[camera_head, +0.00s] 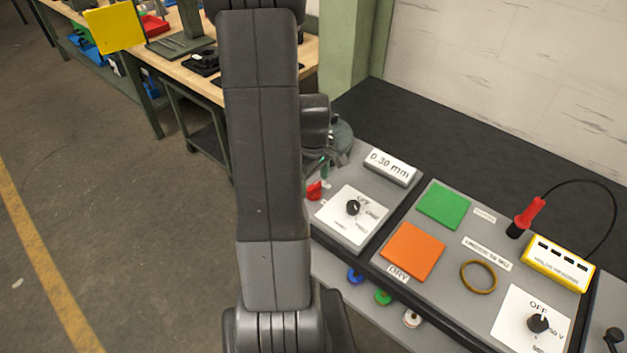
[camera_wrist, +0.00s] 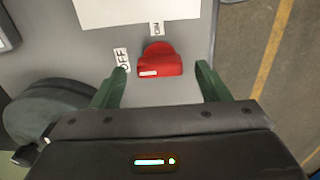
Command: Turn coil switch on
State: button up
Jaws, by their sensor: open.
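The red coil switch (camera_wrist: 160,60) is a knob on a grey panel, with a white mark at its left side in the wrist view. An "OFF" label (camera_wrist: 121,60) is to its left and a second small label (camera_wrist: 157,29), hard to read, is above it. My gripper (camera_wrist: 163,70) is open, with one green finger on either side of the knob and a visible gap to each. In the head view the red switch (camera_head: 314,190) shows at the panel's left edge, partly behind my arm, just below my gripper (camera_head: 324,168).
A white dial plate (camera_head: 338,228) and a "0.30 mm" block (camera_head: 390,167) are close to the switch. Further right are green (camera_head: 443,205) and orange (camera_head: 412,251) squares, a ring (camera_head: 478,277) and a red-handled probe (camera_head: 529,214). Open floor (camera_head: 130,240) is left.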

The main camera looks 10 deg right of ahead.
jog(key=shift+f, duration=0.5)
jog(key=c, duration=1)
